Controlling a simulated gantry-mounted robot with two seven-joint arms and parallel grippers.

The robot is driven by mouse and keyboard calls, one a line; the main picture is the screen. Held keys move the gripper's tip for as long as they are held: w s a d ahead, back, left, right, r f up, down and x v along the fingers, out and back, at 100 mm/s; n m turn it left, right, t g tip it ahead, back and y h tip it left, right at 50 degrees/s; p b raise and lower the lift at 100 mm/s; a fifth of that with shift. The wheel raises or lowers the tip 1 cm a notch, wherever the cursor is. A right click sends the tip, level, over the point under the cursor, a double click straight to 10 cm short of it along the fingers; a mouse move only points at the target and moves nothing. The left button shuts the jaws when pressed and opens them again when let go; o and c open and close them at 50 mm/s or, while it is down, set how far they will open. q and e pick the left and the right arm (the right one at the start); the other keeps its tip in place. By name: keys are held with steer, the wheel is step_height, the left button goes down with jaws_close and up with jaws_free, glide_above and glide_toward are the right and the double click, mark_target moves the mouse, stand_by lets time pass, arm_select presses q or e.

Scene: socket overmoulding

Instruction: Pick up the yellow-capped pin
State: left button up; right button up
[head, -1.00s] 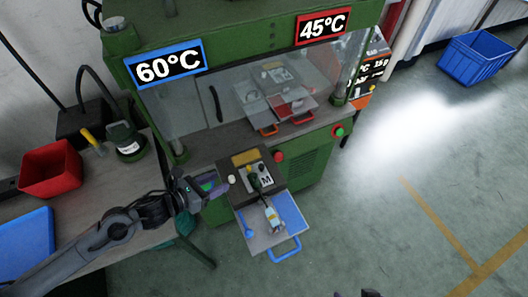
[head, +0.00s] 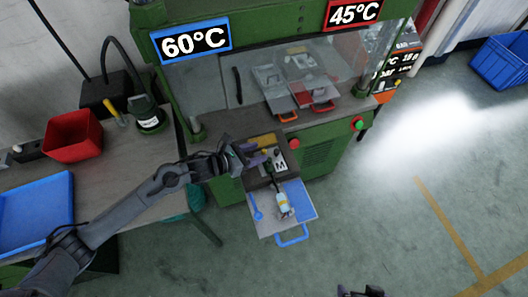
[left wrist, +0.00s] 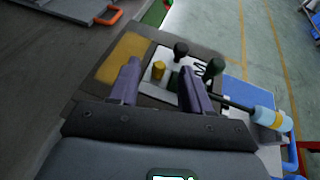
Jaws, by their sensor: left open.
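The yellow-capped pin (left wrist: 158,70) stands upright on the light plate marked M (left wrist: 199,71) in the left wrist view. My left gripper (left wrist: 160,78) is open, with one purple finger on each side of the pin in that view; I cannot tell whether either finger touches it. Dark green knobbed pins (left wrist: 181,49) (left wrist: 214,68) stand close to the right finger. In the head view the left gripper (head: 257,157) is over the machine's front block and hides the pin. My right gripper (head: 360,293) shows only in part at the bottom edge.
A white-and-blue cylinder tool (head: 283,204) with a dark shaft lies over the blue plate (head: 300,202), which has a blue handle (head: 292,237). The green press (head: 315,154) stands behind. A red bin (head: 73,138) and blue tray (head: 37,210) are on the left bench.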

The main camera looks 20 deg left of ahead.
arm_select(q)
steer(key=shift+x, duration=0.9)
steer(key=shift+f, duration=0.1)
steer(key=shift+f, duration=0.1)
steer(key=c, duration=0.7)
steer(key=shift+a, duration=0.1)
jaws_close()
